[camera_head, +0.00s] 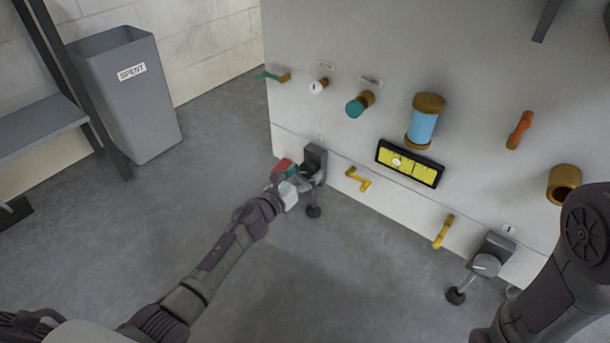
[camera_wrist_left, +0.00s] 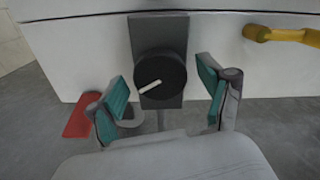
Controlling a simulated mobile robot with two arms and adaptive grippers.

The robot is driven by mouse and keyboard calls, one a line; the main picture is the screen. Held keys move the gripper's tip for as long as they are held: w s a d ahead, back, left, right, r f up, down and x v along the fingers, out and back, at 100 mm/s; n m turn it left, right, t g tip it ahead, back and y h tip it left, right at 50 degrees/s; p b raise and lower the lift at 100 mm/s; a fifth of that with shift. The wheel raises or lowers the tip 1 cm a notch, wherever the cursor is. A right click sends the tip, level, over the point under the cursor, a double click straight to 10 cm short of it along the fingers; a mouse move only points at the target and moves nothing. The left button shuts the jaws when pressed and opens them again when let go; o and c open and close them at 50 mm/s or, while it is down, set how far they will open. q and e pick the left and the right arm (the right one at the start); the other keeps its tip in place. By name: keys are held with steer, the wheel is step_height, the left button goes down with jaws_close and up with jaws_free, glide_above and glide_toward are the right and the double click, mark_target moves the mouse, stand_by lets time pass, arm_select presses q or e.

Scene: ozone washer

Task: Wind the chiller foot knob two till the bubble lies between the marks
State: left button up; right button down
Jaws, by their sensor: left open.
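The left chiller foot has a black round knob with a white line (camera_wrist_left: 160,80), mounted on a dark grey block (camera_head: 314,160). Its label is too small to read. My left gripper (camera_head: 290,182) is open. In the left wrist view its teal-padded fingers (camera_wrist_left: 165,100) stand either side of the knob's lower part, with gaps on both sides. The yellow bubble level (camera_head: 425,170) in a black frame is on the panel. Its pale bubble (camera_head: 397,162) sits left of the vial's middle; its exact relation to the marks is hard to tell. My right gripper is out of view.
A second foot with a grey knob (camera_head: 486,265), labelled 1, is at the lower right near my right arm. Yellow handles (camera_head: 359,179) project from the panel. A red piece (camera_wrist_left: 80,117) is beside the left finger. A grey SPENT bin (camera_head: 140,110) stands left; the floor between is clear.

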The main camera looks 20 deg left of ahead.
arm_select(q)
steer(key=c, duration=1.2)
steer(key=shift+o, duration=0.2)
steer(key=shift+n, duration=0.3)
